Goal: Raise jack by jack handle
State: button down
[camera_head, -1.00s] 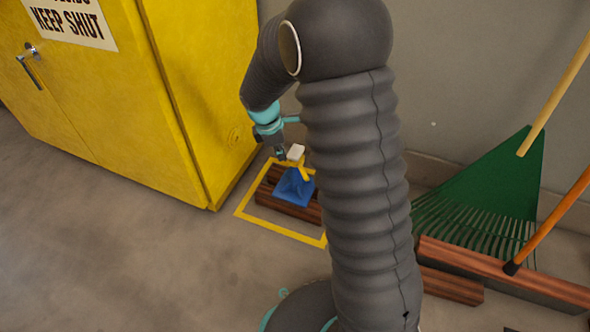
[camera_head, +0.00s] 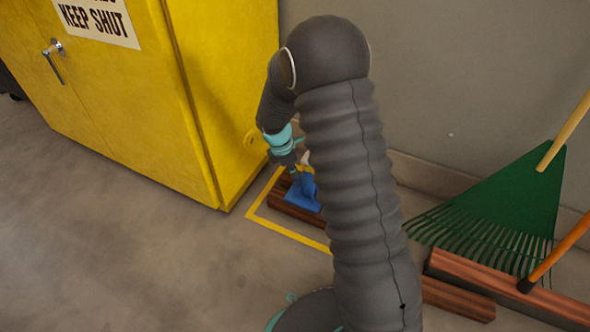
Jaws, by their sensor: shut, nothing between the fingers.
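My arm hides the right side of the jack and part of the outline.
A yellow cabinet (camera_head: 150,95) marked KEEP SHUT stands close at the left. A grey wall (camera_head: 450,90) is behind. A green rake (camera_head: 510,200), wooden beams (camera_head: 500,280) and an orange pole (camera_head: 560,250) are at the right. The floor at front left is clear.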

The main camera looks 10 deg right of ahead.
jog(key=d+f+b, duration=0.1)
jog(key=d+f, duration=0.4)
jog(key=shift+w+d+f, duration=0.3)
jog(key=shift+w+f, duration=0.1)
jog(key=shift+w, duration=0.05)
jog(key=shift+n, duration=0.3)
